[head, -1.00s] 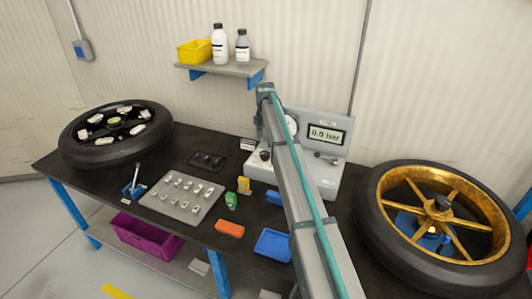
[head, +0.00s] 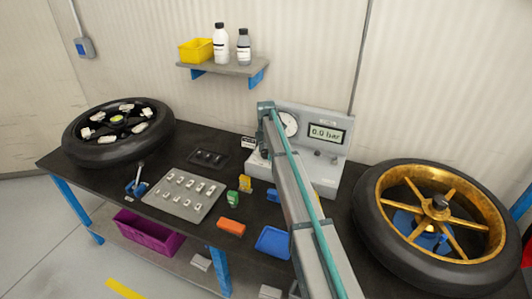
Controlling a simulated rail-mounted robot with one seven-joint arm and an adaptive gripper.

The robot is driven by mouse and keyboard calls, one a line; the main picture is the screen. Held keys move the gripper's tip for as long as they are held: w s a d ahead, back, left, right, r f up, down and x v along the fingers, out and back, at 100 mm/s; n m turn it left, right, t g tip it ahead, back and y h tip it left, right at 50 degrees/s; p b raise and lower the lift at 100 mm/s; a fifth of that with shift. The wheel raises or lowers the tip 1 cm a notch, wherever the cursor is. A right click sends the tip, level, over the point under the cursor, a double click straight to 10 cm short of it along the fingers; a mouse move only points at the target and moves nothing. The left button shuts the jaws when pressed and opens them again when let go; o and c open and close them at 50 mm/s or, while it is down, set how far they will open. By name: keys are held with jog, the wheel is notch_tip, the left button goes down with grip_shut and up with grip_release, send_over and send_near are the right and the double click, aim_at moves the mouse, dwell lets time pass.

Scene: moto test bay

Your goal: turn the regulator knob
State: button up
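The grey test unit (head: 331,173) stands at the back of the bench, with a round dial gauge (head: 289,124) and a display (head: 326,133) reading 0.0 bar. Small fittings (head: 318,154) show on its front below the display. They are too small for me to tell whether one is the regulator knob. My arm runs from the lower right up to the left side of the unit and covers part of its front. My gripper and its fingertips are hidden behind the arm, so any contact with a knob cannot be seen.
A tray of small weights (head: 163,200), an orange block (head: 231,227) and a blue bin (head: 273,241) lie left of my arm. A shelf (head: 222,69) hangs above.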

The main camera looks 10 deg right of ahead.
jog(key=c, duration=0.8)
